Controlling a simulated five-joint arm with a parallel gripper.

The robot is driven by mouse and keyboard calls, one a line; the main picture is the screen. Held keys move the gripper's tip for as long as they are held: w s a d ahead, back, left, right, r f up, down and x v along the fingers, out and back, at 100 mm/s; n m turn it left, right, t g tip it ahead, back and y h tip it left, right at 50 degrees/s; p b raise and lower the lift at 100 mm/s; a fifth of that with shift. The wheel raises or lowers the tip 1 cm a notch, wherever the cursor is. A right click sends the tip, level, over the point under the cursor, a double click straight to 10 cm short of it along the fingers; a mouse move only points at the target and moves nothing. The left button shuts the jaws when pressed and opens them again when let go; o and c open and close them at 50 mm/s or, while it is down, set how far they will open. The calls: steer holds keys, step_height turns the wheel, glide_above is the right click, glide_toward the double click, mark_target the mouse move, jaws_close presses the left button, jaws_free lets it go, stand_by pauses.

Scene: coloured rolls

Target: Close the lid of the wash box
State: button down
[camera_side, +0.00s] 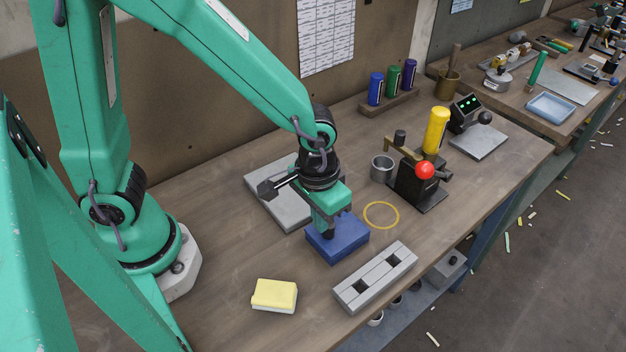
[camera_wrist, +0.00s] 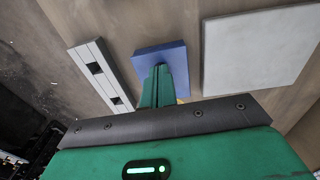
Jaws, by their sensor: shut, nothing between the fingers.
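The wash box appears to be the blue box (camera_side: 350,246), in the middle of the bench. Its top looks flat and shut down, though my gripper hides part of it. In the wrist view the blue box (camera_wrist: 147,53) shows as a plain blue face beyond the fingers. My gripper (camera_side: 328,233) points straight down over the box top, its fingertips at or very near the surface. I cannot tell for sure whether they touch. The fingers (camera_wrist: 162,75) are together and hold nothing.
A grey slab (camera_side: 292,213) lies behind the box. A grey block with two square holes (camera_side: 375,278) lies in front, and a yellow sponge (camera_side: 274,295) front left. A yellow ring (camera_side: 381,215) lies right, before a red-knobbed device (camera_side: 418,185) and a metal cup (camera_side: 382,169).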

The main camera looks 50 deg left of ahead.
steer(key=shift+w+f, duration=0.1)
steer(key=shift+w, duration=0.05)
stand_by(0.3)
steer(key=shift+w, duration=0.6)
steer(key=shift+r, duration=0.25)
steer(key=shift+r, duration=0.45)
step_height(320, 180, up, 3)
steer(key=shift+r, duration=0.1)
steer(key=s+r, duration=0.6)
steer(key=s, duration=0.1)
steer(key=shift+r, duration=0.35)
steer(key=shift+a, duration=0.1)
